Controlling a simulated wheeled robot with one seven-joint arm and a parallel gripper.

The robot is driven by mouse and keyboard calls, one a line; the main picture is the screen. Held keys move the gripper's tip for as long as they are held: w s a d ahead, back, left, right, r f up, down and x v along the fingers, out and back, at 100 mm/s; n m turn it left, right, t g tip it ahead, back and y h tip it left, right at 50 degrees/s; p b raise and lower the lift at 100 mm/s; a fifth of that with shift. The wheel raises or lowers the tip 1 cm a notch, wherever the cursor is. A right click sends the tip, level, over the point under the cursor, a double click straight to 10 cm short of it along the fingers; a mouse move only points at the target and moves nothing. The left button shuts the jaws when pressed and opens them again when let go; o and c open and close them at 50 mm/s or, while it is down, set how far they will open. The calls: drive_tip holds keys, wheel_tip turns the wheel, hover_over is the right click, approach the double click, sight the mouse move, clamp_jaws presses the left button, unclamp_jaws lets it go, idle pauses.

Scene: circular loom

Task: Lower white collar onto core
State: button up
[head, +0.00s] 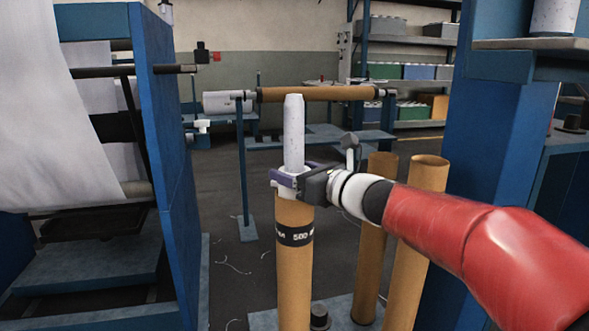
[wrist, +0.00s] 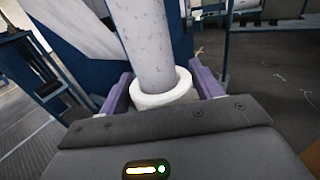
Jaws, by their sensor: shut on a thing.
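The brown cardboard core (head: 294,268) stands upright in the head view, with a dark printed band near its top. A pale speckled post (head: 293,130) rises above the core's top. The white collar (wrist: 163,97) is a ring around this post in the wrist view. My gripper (head: 291,181) has purple fingers on both sides of the collar and is shut on it. The collar is at or just above the core's top rim; the fingers partly hide it, and I cannot tell whether it touches the rim.
Two more brown tubes (head: 417,240) stand to the right, under my arm. A blue machine frame (head: 165,160) with white fabric (head: 40,120) is on the left. A blue pillar (head: 493,170) is on the right. A horizontal brown roll (head: 318,93) lies behind the post.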

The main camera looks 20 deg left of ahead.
drive_tip(key=shift+w+d+f, duration=0.3)
drive_tip(key=shift+d+f, duration=0.05)
drive_tip(key=shift+f, duration=0.05)
drive_tip(key=o, duration=1.8)
drive_tip(key=shift+d, duration=0.1)
drive_tip(key=shift+o, duration=0.6)
drive_tip(key=shift+s, duration=0.1)
drive_tip(key=shift+r, duration=0.1)
drive_tip(key=v, duration=0.7)
drive_tip(key=shift+s+d, duration=0.25)
